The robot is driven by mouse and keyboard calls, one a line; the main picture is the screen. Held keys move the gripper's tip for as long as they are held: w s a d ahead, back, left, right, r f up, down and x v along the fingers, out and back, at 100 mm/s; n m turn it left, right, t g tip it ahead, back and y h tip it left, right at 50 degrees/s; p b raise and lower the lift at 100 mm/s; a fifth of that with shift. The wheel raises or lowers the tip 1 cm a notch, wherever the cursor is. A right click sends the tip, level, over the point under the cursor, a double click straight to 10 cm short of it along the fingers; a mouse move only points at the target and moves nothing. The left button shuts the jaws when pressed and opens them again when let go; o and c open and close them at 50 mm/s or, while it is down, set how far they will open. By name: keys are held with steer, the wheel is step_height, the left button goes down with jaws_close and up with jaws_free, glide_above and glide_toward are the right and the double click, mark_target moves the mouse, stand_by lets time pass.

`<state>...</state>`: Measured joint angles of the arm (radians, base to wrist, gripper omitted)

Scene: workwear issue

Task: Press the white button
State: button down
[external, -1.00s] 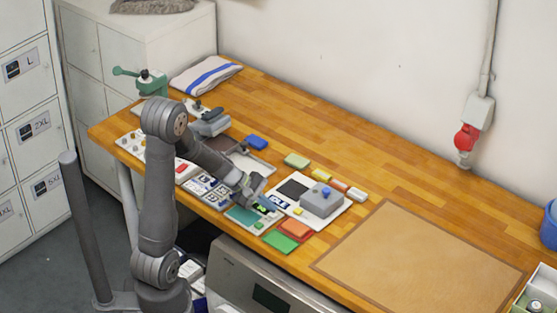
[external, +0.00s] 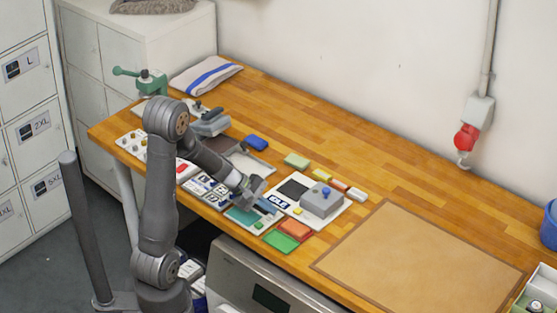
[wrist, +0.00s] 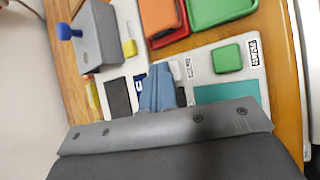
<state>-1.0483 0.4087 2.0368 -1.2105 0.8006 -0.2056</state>
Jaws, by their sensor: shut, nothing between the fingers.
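My gripper (external: 268,206) is low over the front middle of the bench, above a white panel with a teal area (external: 243,215). In the wrist view its blue fingertips (wrist: 158,90) are together with nothing between them. A green square button (wrist: 227,57) is on that panel, to the right of the fingertips. I cannot make out a white button for certain. Small round knobs or buttons sit on a pale panel (external: 128,148) at the left end of the bench, too small to tell apart. The fingers and wrist hide part of the panel beneath.
A grey box with a blue knob (external: 322,201) stands on a white board right of my gripper. Orange (external: 295,228) and green (external: 280,242) trays lie at the front edge. A white block (external: 357,194) is further right, near a brown mat (external: 420,255). The back of the bench is mostly clear.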

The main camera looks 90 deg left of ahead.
mark_target(269, 214)
steer(key=shift+r, duration=0.9)
steer(key=shift+r, duration=0.1)
steer(key=shift+r, duration=2.4)
steer(key=shift+f, duration=0.1)
step_height(269, 214, up, 4)
steer(key=shift+f, duration=0.1)
